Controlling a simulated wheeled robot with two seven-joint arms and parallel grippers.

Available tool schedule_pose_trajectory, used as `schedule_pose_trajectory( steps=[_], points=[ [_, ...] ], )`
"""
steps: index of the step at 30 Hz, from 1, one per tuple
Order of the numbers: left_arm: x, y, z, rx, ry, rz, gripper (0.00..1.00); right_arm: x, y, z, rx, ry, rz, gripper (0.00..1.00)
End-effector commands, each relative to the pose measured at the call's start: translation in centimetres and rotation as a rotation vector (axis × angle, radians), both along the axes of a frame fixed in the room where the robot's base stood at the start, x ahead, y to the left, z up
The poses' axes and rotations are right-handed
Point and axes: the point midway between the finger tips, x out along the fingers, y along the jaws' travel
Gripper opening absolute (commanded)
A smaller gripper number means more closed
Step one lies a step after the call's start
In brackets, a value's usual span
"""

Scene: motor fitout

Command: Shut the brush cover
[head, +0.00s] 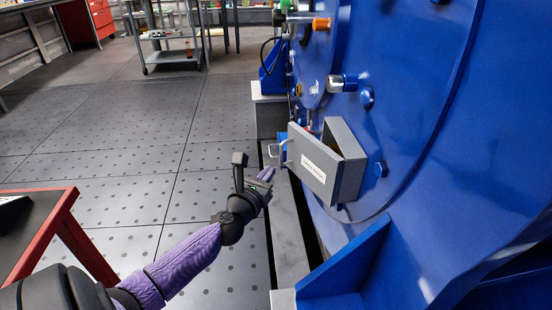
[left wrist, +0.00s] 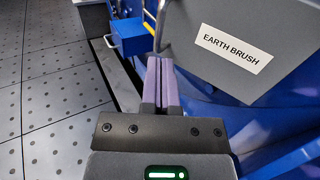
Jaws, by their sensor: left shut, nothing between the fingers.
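The brush cover (head: 314,166) is a grey plate with a white label, on a grey box (head: 352,172) fixed to the blue motor housing. In the head view it stands out at an angle from the box, with a gap on its far left side. A pale handle (head: 284,153) sits at its left edge. In the left wrist view, the cover (left wrist: 285,70) fills the upper right and its label reads "EARTH BRUSH". My left gripper (head: 268,174) is shut and empty, just left of the cover and below the handle. Its purple fingers (left wrist: 160,75) point towards the cover's left edge; contact cannot be told. My right gripper is not in view.
The blue motor housing (head: 415,90) fills the right, with bolts and fittings near the cover. A blue bracket (head: 345,262) juts out below. A red-edged table (head: 40,228) stands at left. The tiled floor (head: 130,140) between is clear.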

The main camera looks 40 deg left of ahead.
Motion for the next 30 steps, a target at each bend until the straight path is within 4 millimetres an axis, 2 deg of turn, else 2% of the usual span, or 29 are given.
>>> schedule_pose_trajectory(
  steps=[3,9,23,27,30],
  points=[
    [2.2,0.9,-0.5,0.005,0.003,0.002,0.00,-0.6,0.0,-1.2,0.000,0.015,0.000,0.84],
    [4.5,1.8,-0.4,0.004,0.003,0.002,0.00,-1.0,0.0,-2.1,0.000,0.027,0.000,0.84],
    [5.2,2.1,0.0,0.002,-0.001,0.006,0.00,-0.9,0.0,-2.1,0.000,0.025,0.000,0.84],
    [7.6,2.4,0.0,-0.003,-0.004,0.007,0.00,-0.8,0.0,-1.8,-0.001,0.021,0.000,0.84],
    [9.8,2.6,-0.6,0.002,0.002,-0.044,0.00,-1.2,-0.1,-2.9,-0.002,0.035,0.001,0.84]
  ],
)
